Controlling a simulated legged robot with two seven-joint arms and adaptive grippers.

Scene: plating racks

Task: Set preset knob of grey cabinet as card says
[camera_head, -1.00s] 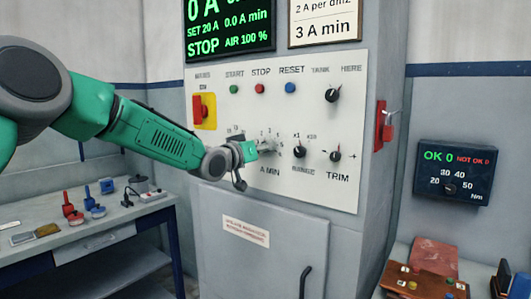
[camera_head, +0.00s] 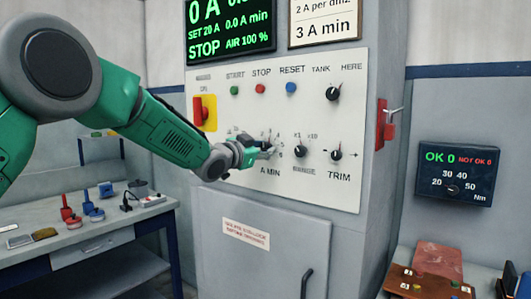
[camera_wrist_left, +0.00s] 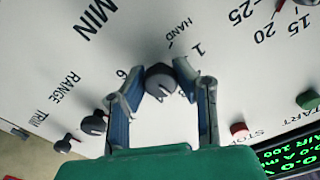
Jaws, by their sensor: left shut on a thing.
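The grey cabinet's white panel (camera_head: 225,180) carries several knobs. My left gripper (camera_head: 266,153) is at the A MIN knob, which it mostly hides in the head view. In the left wrist view the dark round knob (camera_wrist_left: 160,82) sits between the two fingertips, with the gripper shut on it. Marks HAND, 1 and 6 show around it; its pointer setting is hard to read. The card (camera_head: 324,22) above the panel reads 2 A per dm2 and 3 A min. The green display (camera_head: 229,28) reads 0 A, SET 20 A, 0.0 A min, STOP, AIR 100 %.
RANGE knob (camera_head: 300,151) and TRIM knob (camera_head: 336,154) are right of the gripper. Start, stop and reset buttons (camera_head: 261,89) and a red switch (camera_head: 205,112) are above. A bench (camera_head: 100,228) stands left; a torque display (camera_head: 456,174) hangs right.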

